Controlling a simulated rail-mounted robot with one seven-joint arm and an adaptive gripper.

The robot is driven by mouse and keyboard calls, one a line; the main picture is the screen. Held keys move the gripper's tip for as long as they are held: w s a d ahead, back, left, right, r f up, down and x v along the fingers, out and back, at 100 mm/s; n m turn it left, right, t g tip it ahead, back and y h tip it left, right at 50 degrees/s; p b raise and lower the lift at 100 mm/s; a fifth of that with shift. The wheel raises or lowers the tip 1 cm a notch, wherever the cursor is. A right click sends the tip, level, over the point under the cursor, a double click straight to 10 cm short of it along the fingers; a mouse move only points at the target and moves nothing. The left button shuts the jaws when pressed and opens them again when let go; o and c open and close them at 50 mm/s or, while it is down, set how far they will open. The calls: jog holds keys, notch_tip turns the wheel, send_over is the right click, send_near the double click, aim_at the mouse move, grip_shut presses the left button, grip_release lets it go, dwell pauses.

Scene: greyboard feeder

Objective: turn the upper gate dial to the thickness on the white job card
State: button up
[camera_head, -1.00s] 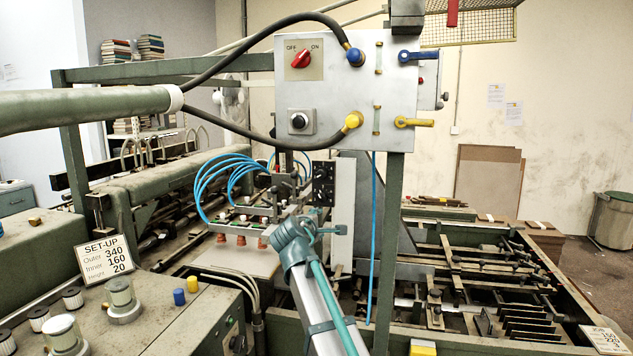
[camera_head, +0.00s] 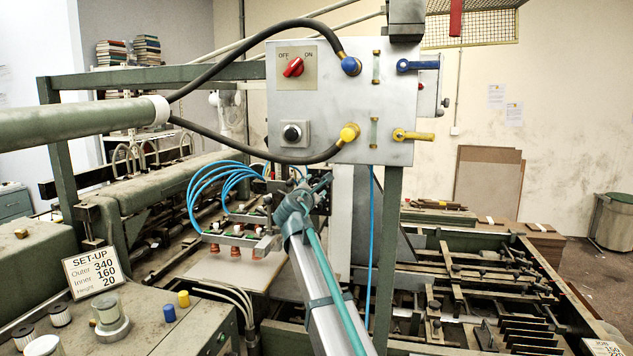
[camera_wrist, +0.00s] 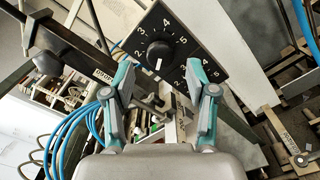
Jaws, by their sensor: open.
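The black gate dial plate shows in the wrist view, with white numbers around a round black knob, the upper gate dial (camera_wrist: 159,54). A white mark shows on the knob's lower side. Part of a second scale lies lower right, largely hidden by a finger. My gripper (camera_wrist: 160,72) is open, its fingers apart on either side of the upper knob in the picture; contact cannot be told. In the head view my gripper (camera_head: 320,188) is beside the plate, which it mostly hides. The white job card (camera_head: 606,347) is cut off at the bottom right; its thickness is unreadable.
A control box (camera_head: 342,100) with a red switch and hoses hangs above my gripper. Blue tubes (camera_head: 215,190) and suction cups are left of it. A set-up card (camera_head: 92,270) stands at left. The feeder bed (camera_head: 480,280) with bars lies to the right.

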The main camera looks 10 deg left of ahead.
aim_at(317, 184)
jog(key=shift+w+d+p, duration=0.15)
jog(key=shift+w+p, duration=0.1)
jog(key=shift+w, duration=0.7)
jog(key=shift+w+d+p, duration=0.1)
jog(key=shift+w+p, duration=0.1)
jog(key=shift+w, duration=0.75)
jog(key=shift+c, duration=0.2)
grip_shut()
